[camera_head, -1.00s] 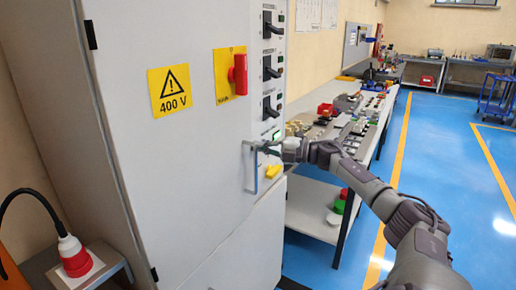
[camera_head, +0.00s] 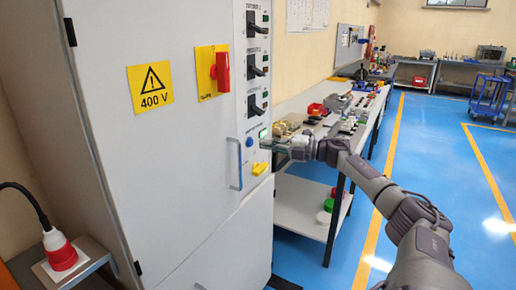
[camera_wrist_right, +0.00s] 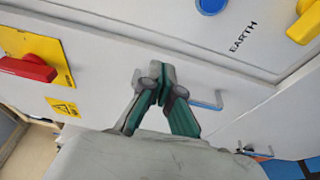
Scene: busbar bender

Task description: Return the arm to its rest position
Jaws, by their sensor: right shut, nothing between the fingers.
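My right gripper (camera_head: 268,146) is at the end of the arm that comes in from the lower right, in front of the right edge of the grey cabinet (camera_head: 180,140). In the right wrist view its green-lined fingers (camera_wrist_right: 163,80) are closed together with nothing between them. The blue-grey door handle (camera_head: 234,164) stands on the cabinet to the left of the gripper, apart from it. The same handle shows partly behind the fingers in the wrist view (camera_wrist_right: 206,106). My left gripper is not in view.
The cabinet carries a red rotary switch (camera_head: 222,72), a blue button (camera_head: 249,142) and a yellow knob (camera_head: 260,168). A workbench (camera_head: 300,200) with many parts stands behind my right arm. A red plug (camera_head: 60,252) is at the lower left. Blue floor (camera_head: 420,150) is open at the right.

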